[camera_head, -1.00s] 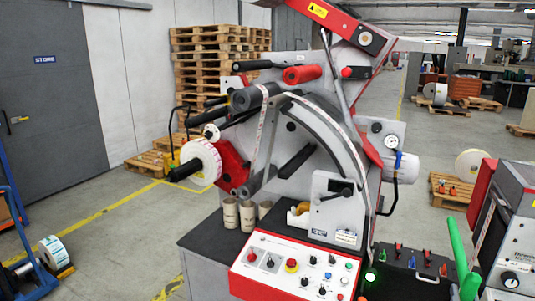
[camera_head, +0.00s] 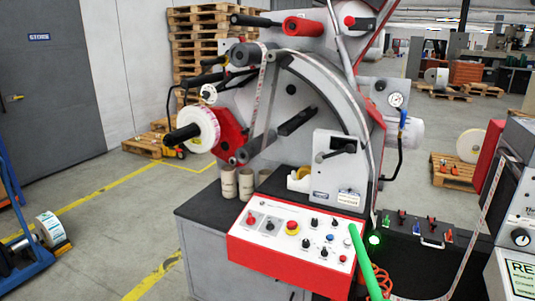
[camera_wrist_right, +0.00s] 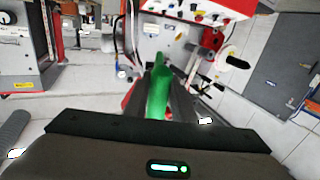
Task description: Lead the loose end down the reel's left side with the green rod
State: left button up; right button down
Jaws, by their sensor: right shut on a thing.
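The green rod (camera_head: 365,262) stands tilted in front of the control panel's right end in the head view. In the right wrist view the green rod (camera_wrist_right: 158,88) points away from my right gripper (camera_wrist_right: 160,112), which is shut on it. The reel (camera_head: 204,130), white-rimmed with a black shaft, sits at the machine's left beside a red plate. A pale printed strip (camera_head: 262,100) hangs from the grey upper roller (camera_head: 247,54) toward the lower roller (camera_head: 243,154), right of the reel. I cannot make out its loose end. My left gripper is not in view.
The control panel (camera_head: 262,252) with knobs juts out in front. Several cardboard cores (camera_head: 229,182) stand on the dark bench below the reel. A second length of strip (camera_head: 487,215) sags from the right-hand machine. Open floor lies left of the bench.

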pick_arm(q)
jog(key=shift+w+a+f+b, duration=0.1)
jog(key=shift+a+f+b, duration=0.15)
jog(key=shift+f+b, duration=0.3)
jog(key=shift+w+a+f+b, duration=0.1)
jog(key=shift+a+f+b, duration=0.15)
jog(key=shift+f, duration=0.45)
pick_arm(e)
jog(key=shift+n+y, duration=0.3)
jog(key=shift+y, duration=0.5)
jog(key=a+f, duration=0.1)
jog(key=s+a+f, duration=0.2)
jog(key=a, duration=0.1)
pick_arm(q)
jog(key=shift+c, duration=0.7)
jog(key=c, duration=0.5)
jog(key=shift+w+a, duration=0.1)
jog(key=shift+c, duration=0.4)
pick_arm(e)
jog(key=shift+w, duration=0.1)
